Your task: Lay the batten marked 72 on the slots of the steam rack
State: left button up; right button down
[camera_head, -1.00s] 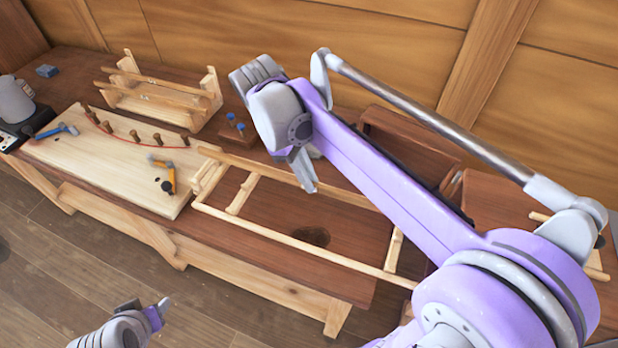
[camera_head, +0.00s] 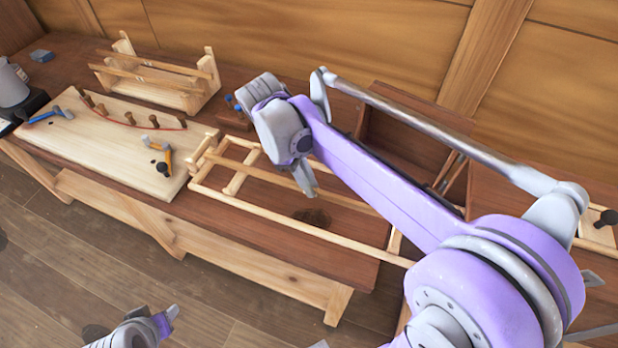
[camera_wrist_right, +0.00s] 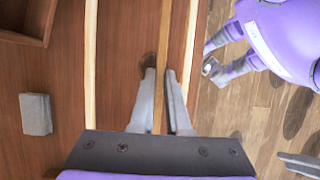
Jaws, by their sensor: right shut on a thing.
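My right gripper (camera_head: 308,188) is shut on a long thin pale batten (camera_head: 345,203). In the right wrist view the batten (camera_wrist_right: 160,122) runs lengthwise between the two fingers (camera_wrist_right: 160,95). The low wooden frame (camera_head: 300,234) on the bench appears to be the steam rack. The batten lies between its front and rear rails in the head view; whether it touches the slots is unclear. No number 72 is readable. My forearm hides the frame's right rear part. My left gripper (camera_head: 163,318) is low at the left, away from the bench; its jaw opening is unclear.
A wooden stand (camera_head: 205,92) bearing battens is at the back left. An open brown box (camera_head: 375,130) stands behind my right arm. A grey block (camera_wrist_right: 35,113) shows in the wrist view.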

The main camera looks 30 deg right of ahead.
pick_arm(q)
jog(key=f+b, duration=0.1)
jog(key=f, duration=0.1)
jog(key=s+f+b, duration=0.1)
jog(key=f, duration=0.1)
jog(key=shift+s+b, duration=0.2)
jog(key=shift+b, duration=0.1)
pick_arm(e)
notch_tip(320, 180, down, 5)
jog(key=shift+f, duration=0.15)
jog(key=c, duration=0.8)
grip_release()
